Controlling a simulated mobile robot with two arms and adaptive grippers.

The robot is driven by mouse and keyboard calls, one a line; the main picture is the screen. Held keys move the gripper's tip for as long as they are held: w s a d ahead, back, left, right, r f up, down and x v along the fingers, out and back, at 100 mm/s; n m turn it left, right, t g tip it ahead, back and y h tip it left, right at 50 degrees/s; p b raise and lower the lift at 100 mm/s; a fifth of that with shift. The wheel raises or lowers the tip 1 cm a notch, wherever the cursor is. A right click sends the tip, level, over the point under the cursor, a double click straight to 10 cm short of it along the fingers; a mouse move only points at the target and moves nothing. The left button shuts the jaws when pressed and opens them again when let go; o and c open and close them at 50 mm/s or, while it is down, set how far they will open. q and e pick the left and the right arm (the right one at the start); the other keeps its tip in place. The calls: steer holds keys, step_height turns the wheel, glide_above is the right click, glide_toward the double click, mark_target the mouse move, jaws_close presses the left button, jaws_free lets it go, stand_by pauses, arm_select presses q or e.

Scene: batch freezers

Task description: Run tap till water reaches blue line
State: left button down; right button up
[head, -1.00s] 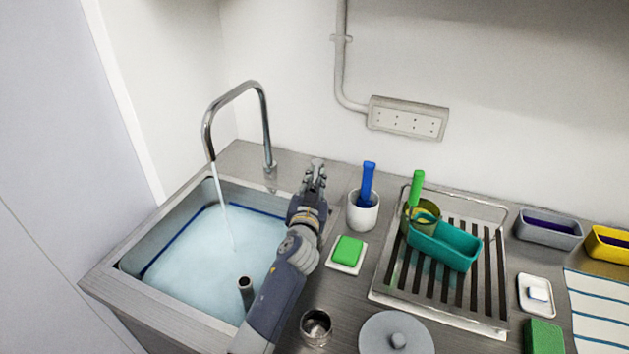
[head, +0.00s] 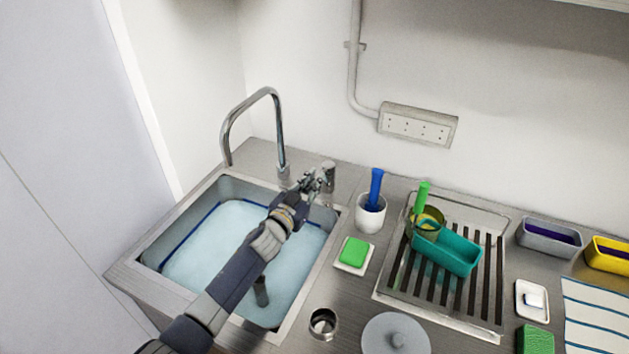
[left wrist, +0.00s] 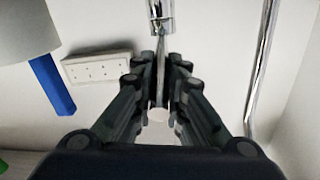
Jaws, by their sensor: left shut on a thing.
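The steel sink (head: 122,268) holds pale blue water (head: 205,250). A dark blue line (head: 192,228) runs around its inner wall, and the water surface lies at or very close to it. The curved tap spout (head: 254,93) stands behind the sink, and no stream shows from its end. My left gripper (head: 318,182) reaches over the sink to the tap valve (head: 328,168) right of the spout. In the left wrist view its fingers (left wrist: 160,90) are shut on the thin tap lever (left wrist: 159,65). The fingers partly hide the lever. My right gripper is out of view.
A dark standpipe (head: 262,292) stands in the sink, partly behind my arm. To the right are a white cup (head: 370,217) with a blue-handled brush, a green sponge (head: 353,251), a metal ring (head: 323,323) and a drying rack (head: 392,290) with a teal tub (head: 450,252).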

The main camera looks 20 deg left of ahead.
arm_select(q)
steer(key=c, duration=1.7)
jaws_free()
steer(key=shift+a, duration=0.1)
steer(key=shift+o, duration=0.2)
steer(key=v, duration=1.2)
